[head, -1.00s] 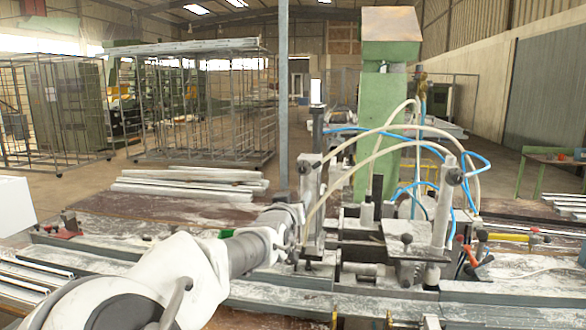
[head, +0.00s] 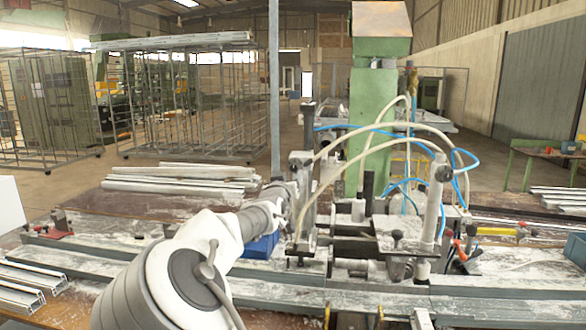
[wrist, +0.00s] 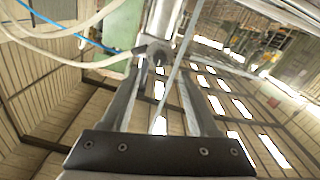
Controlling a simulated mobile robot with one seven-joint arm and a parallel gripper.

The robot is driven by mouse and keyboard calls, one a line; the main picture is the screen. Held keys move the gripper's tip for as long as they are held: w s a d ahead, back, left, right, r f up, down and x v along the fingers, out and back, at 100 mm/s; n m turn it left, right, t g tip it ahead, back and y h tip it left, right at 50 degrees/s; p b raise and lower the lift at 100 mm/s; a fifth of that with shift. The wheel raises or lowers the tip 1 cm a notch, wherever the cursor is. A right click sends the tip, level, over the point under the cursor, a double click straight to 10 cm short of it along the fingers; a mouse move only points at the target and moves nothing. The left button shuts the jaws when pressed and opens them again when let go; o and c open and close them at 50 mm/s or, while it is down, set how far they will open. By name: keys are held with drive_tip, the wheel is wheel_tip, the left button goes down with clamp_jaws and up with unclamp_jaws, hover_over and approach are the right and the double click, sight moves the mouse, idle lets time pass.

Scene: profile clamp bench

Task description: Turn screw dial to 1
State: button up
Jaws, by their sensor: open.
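The clamp unit has a left grey post with a dark round screw knob (head: 304,162) near its top. A similar knob (head: 443,173) sits on the right post. I cannot tell for sure which is the screw dial, and no numbers are readable. My gripper (wrist: 162,78) is open and points upward in the wrist view. A round grey screw end (wrist: 157,53) shows just beyond and between its fingertips, with nothing clearly gripped. In the head view my gripper is at the left post, small and partly merged with it.
Cream hoses (head: 345,165) and blue hoses (head: 465,165) arch over the clamp. A green column (head: 372,125) stands behind. A blue box (head: 262,246) sits beside my arm. Metal profiles (head: 180,178) lie at the back left of the bench.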

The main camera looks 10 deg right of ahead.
sight(294, 168)
drive_tip(key=shift+p+x, duration=0.85)
drive_tip(key=shift+x, duration=2.75)
clamp_jaws()
